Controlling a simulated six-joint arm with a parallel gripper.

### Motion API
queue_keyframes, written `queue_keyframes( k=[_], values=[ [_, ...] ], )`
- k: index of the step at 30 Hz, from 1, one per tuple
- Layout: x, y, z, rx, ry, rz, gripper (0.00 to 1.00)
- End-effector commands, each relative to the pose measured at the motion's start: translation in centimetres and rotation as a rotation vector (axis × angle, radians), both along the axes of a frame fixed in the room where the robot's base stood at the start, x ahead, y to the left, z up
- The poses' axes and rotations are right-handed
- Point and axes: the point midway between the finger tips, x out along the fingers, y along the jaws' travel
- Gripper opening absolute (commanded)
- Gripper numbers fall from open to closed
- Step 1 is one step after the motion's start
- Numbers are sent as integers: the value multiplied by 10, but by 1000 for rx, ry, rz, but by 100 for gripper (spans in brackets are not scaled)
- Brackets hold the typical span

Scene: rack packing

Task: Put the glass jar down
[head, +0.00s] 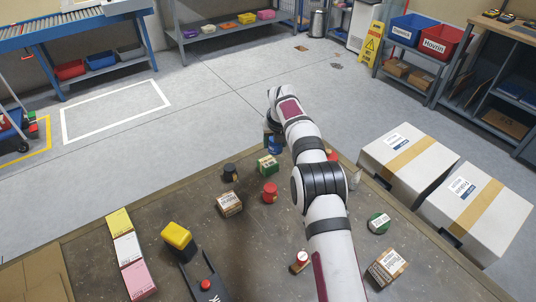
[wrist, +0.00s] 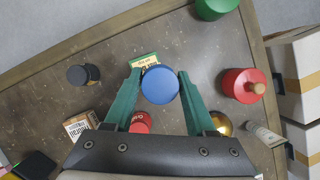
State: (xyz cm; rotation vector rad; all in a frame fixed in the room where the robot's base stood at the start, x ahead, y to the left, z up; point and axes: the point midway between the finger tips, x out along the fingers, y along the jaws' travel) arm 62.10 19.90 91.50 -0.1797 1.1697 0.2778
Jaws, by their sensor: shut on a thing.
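The glass jar shows only as a round blue lid (wrist: 160,85) in the wrist view. Its body is hidden under the lid. My gripper (wrist: 160,77) has its two green fingers on either side of the lid and is shut on the jar. In the head view a bit of blue (head: 274,148) shows beside my arm, near the far edge of the table. My arm hides most of the gripper there. I cannot tell whether the jar's base touches the table.
Close to the jar are a green box (wrist: 144,61), a red-topped item (wrist: 141,121) and a gold round item (wrist: 222,124). A red jar (wrist: 240,84) stands to the right, a black-lidded jar (wrist: 78,75) to the left. Bare tabletop (wrist: 112,52) lies between the black-lidded jar and the green box.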

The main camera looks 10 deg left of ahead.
Motion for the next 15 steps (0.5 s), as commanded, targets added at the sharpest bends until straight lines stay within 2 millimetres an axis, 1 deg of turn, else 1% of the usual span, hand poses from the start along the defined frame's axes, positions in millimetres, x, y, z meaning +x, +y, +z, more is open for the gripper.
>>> queue_keyframes(
  k=[1,4,6,9,12,15],
  values=[
    [2,10,-7,0,0,2,0],
    [4,20,-13,1,0,1,0],
    [5,23,-19,-1,1,1,0],
    [4,24,-40,-2,5,0,0],
    [4,24,-53,-1,2,1,0],
    [5,24,-55,1,0,0,0]
  ],
)
